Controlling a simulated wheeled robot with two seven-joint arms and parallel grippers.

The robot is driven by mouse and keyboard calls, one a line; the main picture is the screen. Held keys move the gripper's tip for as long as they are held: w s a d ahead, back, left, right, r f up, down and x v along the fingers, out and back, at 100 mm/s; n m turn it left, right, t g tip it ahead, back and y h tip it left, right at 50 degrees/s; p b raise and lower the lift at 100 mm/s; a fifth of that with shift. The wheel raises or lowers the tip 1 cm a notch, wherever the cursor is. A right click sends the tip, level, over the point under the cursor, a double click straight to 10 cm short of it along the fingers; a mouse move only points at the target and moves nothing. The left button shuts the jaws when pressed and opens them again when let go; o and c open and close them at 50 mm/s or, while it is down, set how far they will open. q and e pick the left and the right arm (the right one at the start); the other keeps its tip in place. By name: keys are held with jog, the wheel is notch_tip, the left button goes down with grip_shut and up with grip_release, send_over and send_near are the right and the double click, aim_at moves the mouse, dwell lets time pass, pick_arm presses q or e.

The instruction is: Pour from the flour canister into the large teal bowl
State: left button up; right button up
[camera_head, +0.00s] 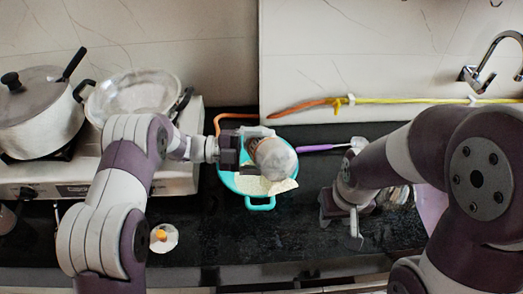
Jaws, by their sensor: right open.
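The large teal bowl (261,206) sits on the dark counter in the middle, its handle toward me. Pale, off-white material (283,186) shows inside it. My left gripper (250,145) is shut on the flour canister (275,159), a rounded container with a pale end, and holds it tilted over the bowl. The canister hides part of the bowl, and its mouth cannot be made out clearly. My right gripper (345,219) is open and empty over the counter to the right of the bowl, apart from it.
A stove at left carries a lidded pot (32,110) and a glass-like pan (133,93). A small white dish (164,238) lies at the front left. A yellow hose (420,101) runs along the wall to the tap (492,70).

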pick_arm(q)
jog(key=shift+w, duration=0.1)
dwell(0.3)
jog(key=shift+w+n, duration=0.1)
jog(key=shift+n, duration=0.3)
jog(key=shift+w+a+r+n+h+b, duration=0.1)
jog(key=shift+w+r+n+h+b, duration=0.15)
jog(key=shift+n+h+b, duration=0.1)
dwell(0.3)
